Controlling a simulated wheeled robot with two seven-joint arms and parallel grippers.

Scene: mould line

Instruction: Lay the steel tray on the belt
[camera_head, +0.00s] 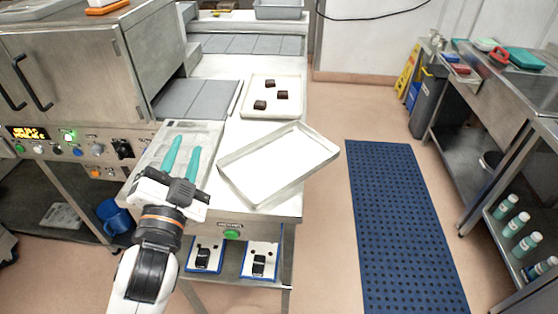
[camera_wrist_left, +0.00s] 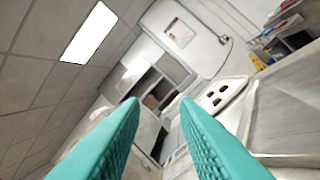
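The steel tray (camera_head: 327,154) is a shallow rimmed pan with a pale, empty inside. It lies askew at the right front of the steel bench, its right corner reaching past the edge. I cannot tell whether it lies fully flat. It seems to show at the right in the left wrist view (camera_wrist_left: 290,112). Grey panels (camera_head: 196,98) beside the oven-like machine look like part of the belt, but I cannot tell its limits. My left gripper (camera_head: 184,148) is left of the tray, apart from it. Its teal fingers are spread with nothing between them. My right gripper is not seen.
A second pale tray (camera_head: 290,110) with three dark brown pieces (camera_head: 283,95) lies behind the steel tray. The machine (camera_head: 75,70) stands at the left. A blue mat (camera_head: 405,220) covers clear floor at the right, before a sink bench (camera_head: 480,90).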

